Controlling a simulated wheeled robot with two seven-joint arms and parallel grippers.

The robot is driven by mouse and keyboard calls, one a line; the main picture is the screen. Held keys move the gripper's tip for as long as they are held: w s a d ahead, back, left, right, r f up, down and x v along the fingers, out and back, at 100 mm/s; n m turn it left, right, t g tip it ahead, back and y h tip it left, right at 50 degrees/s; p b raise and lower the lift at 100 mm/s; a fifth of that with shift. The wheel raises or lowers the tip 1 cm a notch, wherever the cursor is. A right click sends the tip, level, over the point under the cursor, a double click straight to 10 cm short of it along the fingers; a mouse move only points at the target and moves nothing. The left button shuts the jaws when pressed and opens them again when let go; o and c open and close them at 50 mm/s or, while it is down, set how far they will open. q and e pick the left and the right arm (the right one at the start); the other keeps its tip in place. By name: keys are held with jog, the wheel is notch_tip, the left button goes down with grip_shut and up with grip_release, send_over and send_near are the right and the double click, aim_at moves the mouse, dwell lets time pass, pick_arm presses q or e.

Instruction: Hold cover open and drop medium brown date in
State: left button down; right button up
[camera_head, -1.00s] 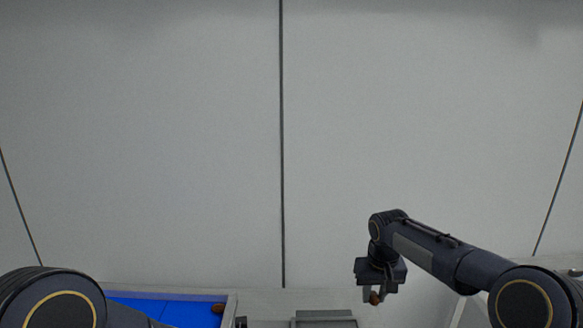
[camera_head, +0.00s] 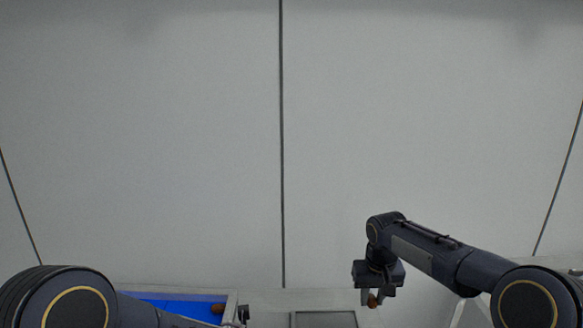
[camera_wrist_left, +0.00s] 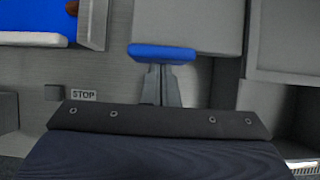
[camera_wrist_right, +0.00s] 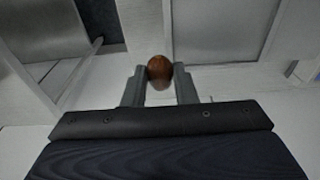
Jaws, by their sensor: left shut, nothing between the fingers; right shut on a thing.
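My right gripper (camera_head: 373,293) is shut on a brown date (camera_head: 373,301) and holds it up at the right. The right wrist view shows the date (camera_wrist_right: 159,68) between the two fingertips, above a pale surface. My left gripper (camera_wrist_left: 161,70) is shut with nothing between its fingers. Its tips meet a blue bar (camera_wrist_left: 162,52) at the edge of a grey panel (camera_wrist_left: 188,18), perhaps the cover; I cannot tell whether they touch. In the head view a grey-framed rectangle (camera_head: 325,314) shows at the bottom edge, mostly cut off.
A blue-floored tray (camera_head: 180,297) at lower left holds a brown date (camera_head: 217,309) by its right wall. The left wrist view shows a STOP label (camera_wrist_left: 83,95) beside a small dark block (camera_wrist_left: 54,92). A pale wall fills the back.

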jog(key=s+a+f, duration=0.2)
jog(key=s+a, duration=0.9)
jog(key=s, duration=0.3)
notch_tip(320, 180, down, 7)
jog(key=shift+w+d, duration=0.4)
jog(key=o, duration=1.3)
jog(key=shift+r, duration=0.1)
notch_tip(320, 180, up, 8)
dwell(0.4)
